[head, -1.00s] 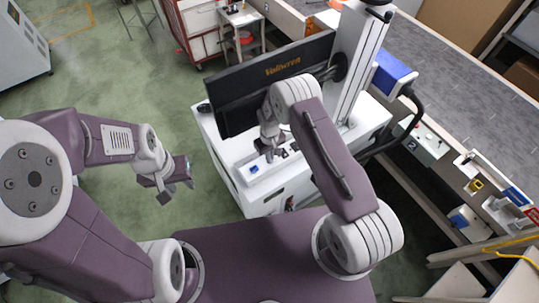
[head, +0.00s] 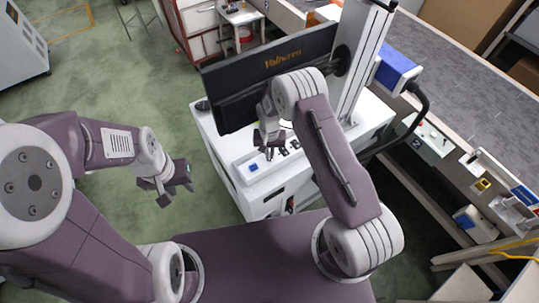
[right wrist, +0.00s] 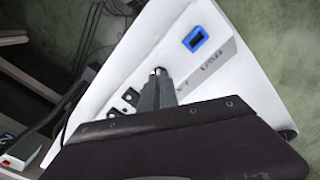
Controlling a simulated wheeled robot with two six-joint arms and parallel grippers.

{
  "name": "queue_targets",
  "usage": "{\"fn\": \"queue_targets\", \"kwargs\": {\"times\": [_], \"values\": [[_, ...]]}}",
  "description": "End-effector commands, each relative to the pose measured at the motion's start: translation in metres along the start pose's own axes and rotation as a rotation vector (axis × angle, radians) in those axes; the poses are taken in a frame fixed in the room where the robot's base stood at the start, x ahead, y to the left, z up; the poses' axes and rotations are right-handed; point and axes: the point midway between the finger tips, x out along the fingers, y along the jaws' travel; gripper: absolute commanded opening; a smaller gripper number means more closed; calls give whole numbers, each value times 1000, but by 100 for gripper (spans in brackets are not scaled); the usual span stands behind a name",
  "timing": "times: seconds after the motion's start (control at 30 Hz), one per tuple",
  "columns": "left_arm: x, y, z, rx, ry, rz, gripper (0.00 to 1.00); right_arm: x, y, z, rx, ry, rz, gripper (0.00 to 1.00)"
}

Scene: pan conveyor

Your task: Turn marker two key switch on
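The white marking machine (head: 225,150) stands in the middle of the head view, with a dark monitor above its sloped front panel. My right gripper (head: 269,152) points down at this panel. In the right wrist view, my right gripper's fingers (right wrist: 158,80) lie close together at the panel, beside black round controls (right wrist: 130,96). The fingers cover the spot at their tips, so the key switch cannot be made out clearly, nor whether they grip it. A blue-framed switch (right wrist: 195,38) sits farther along the panel. My left gripper (head: 182,182) is open and empty over the floor.
The dark monitor (head: 275,75) is close behind my right gripper. A conveyor (head: 460,90) runs along the right, with a control box marked 2 (head: 428,140) on its side. Green floor (head: 120,65) is free at the left.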

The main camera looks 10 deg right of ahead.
Motion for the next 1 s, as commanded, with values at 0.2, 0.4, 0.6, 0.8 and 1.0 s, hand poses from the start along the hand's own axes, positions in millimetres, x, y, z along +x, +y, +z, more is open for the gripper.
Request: {"fn": "queue_targets", "kwargs": {"times": [0.2, 0.4, 0.6, 0.8, 1.0], "values": [[12, 0, 1, 0, 0, 0, 36, 1, 0, -1, 202, 4, -2, 0], [19, 0, 2, 0, 0, 0, 36, 1, 0, -1, 388, 3, -2, 0], [25, 0, 2, 0, 0, 0, 36, 0, 0, -2, 553, 4, -3, 0], [28, -1, 3, 0, 0, 0, 36, 0, 0, -2, 679, 4, -3, 0], [30, -1, 3, 0, 0, 0, 36, -1, 0, -2, 759, 4, -3, 0]]}}
